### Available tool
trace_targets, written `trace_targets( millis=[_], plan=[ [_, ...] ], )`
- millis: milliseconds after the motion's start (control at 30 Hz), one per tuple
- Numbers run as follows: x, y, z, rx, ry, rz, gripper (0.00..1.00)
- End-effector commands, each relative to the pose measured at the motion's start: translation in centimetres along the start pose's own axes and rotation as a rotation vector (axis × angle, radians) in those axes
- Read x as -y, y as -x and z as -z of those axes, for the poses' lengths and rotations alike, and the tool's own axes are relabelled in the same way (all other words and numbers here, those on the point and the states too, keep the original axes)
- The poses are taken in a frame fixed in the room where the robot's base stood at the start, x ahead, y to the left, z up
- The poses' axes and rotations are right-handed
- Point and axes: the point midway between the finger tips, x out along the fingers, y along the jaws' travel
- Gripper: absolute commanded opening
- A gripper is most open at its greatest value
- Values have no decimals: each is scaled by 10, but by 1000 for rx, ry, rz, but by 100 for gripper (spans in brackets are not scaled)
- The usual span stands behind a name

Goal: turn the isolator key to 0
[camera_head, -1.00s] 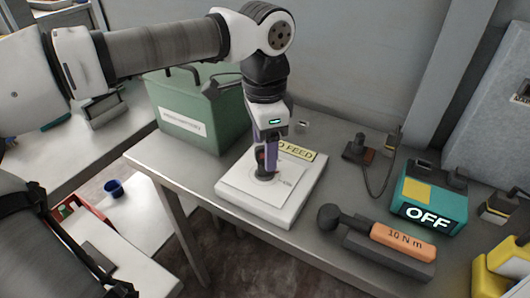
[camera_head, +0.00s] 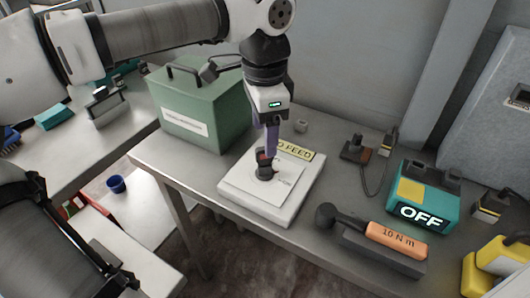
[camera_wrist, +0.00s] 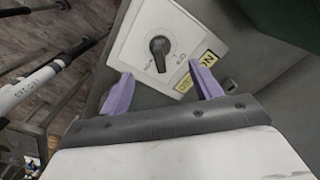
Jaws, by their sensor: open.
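The isolator key is a black rotary knob (camera_head: 264,170) on a white panel (camera_head: 250,206) lying on the grey bench. In the wrist view the knob (camera_wrist: 159,48) stands on the panel face, with small printed marks beside it that I cannot read for certain. A yellow label ending in "FEED" (camera_head: 297,151) is at the panel's far edge. My gripper (camera_head: 270,153) points down just above and behind the knob. In the wrist view its two purple fingers (camera_wrist: 160,69) are apart with nothing between them, and the knob lies beyond their tips.
A green box (camera_head: 200,105) stands behind and left of the panel. To the right are an orange-handled tool marked 10 N m (camera_head: 396,240), a teal unit showing OFF (camera_head: 424,198) and a small cabled device (camera_head: 356,150). A yellow item (camera_head: 495,268) is at the right edge.

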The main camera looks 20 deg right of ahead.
Motion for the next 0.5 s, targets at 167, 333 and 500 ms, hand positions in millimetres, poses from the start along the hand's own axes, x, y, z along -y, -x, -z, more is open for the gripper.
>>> trace_targets(
  millis=[167,333,500],
  plan=[
    [0,9,0,0,0,0,64],
    [0,16,0,-1,-1,0,64],
    [0,20,0,-1,-1,0,64]
  ],
)
